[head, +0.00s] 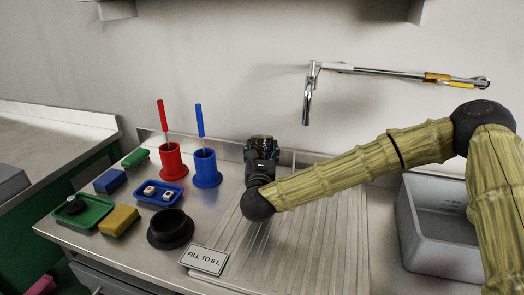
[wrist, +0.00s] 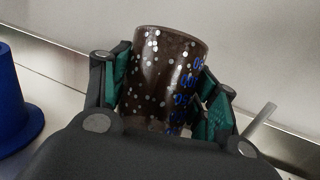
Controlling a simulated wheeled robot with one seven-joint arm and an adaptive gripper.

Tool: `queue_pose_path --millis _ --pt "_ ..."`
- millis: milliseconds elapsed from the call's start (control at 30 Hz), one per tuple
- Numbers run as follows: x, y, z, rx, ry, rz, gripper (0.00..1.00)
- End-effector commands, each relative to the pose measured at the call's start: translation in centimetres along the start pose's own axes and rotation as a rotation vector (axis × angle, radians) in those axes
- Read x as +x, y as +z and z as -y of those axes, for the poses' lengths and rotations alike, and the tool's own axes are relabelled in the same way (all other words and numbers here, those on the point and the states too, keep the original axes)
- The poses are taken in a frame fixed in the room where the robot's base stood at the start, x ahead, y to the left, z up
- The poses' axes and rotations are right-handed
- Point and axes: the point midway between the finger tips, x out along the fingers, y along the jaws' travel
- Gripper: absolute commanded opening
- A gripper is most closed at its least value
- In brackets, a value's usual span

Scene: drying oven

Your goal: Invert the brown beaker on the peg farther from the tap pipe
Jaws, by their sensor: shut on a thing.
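The brown beaker (wrist: 160,75), dark with white specks and blue markings, stands between the two fingers of my gripper (wrist: 162,98) in the wrist view. My gripper is shut on its sides. In the head view the beaker (head: 262,139) shows just above my gripper (head: 261,152), over the back of the ribbed drainboard. I cannot tell which end of it is open. A thin grey peg (wrist: 260,123) stands right of my gripper in the wrist view; the other peg is not clearly seen. The tap pipe (head: 307,105) hangs from the wall to the right of the beaker.
A blue holder (head: 205,168) and a red holder (head: 172,161), each with a rod, stand left of my gripper. A black bowl (head: 170,230), sponges, trays and a "FILL TO 6 L" sign (head: 204,259) lie nearer. A grey sink (head: 437,225) is at right.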

Motion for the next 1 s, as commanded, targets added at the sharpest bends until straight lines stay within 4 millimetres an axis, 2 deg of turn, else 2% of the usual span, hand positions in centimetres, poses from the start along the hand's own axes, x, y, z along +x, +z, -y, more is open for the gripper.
queue_pose_path --millis 1000 --pt "-0.06 -0.84 0.02 0.000 0.000 0.000 0.29"
